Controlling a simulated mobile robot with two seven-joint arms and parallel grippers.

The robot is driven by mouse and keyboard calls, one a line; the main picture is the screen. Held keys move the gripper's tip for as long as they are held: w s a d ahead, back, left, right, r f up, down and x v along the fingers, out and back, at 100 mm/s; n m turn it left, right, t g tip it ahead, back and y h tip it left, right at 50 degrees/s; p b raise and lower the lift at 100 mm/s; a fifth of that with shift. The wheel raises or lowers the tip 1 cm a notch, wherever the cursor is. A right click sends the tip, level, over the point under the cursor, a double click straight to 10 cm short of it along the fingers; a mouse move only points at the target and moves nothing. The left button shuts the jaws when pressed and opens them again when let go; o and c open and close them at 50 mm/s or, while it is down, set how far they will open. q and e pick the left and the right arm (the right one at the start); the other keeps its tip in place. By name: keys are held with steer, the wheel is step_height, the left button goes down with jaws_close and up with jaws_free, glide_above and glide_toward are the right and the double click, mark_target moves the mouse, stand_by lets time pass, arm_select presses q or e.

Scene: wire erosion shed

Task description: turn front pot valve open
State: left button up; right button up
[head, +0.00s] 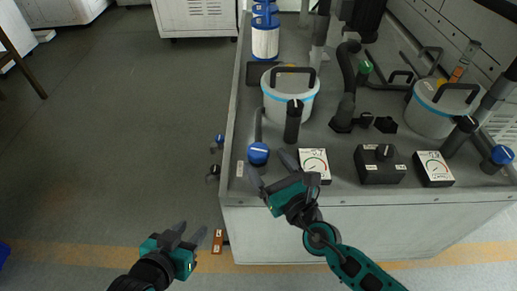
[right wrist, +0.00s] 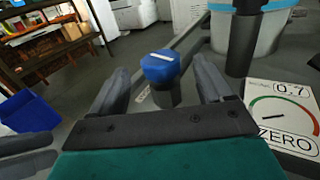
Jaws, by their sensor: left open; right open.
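A blue valve knob (head: 258,153) with a white line across its top stands on a dark stem at the front left corner of the grey bench, before a white pot (head: 290,92) with a blue band. My right gripper (head: 268,168) is open just in front of this knob, fingers pointing at it. In the right wrist view the blue knob (right wrist: 160,67) appears between the two fingertips, with visible gaps on both sides; the fingers do not grip it. My left gripper (head: 190,234) is open and empty, low over the floor left of the bench.
A gauge (head: 314,165) sits right of the knob; it reads 0.7 in the right wrist view (right wrist: 285,115). A black switch box (head: 380,165), a second gauge (head: 433,169), another pot (head: 440,108) and another blue knob (head: 502,155) stand further right.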

mark_target(267, 157)
steer(key=x, duration=0.5)
arm_select(q)
steer(key=shift+w+f, duration=0.1)
steer(key=shift+d, duration=0.1)
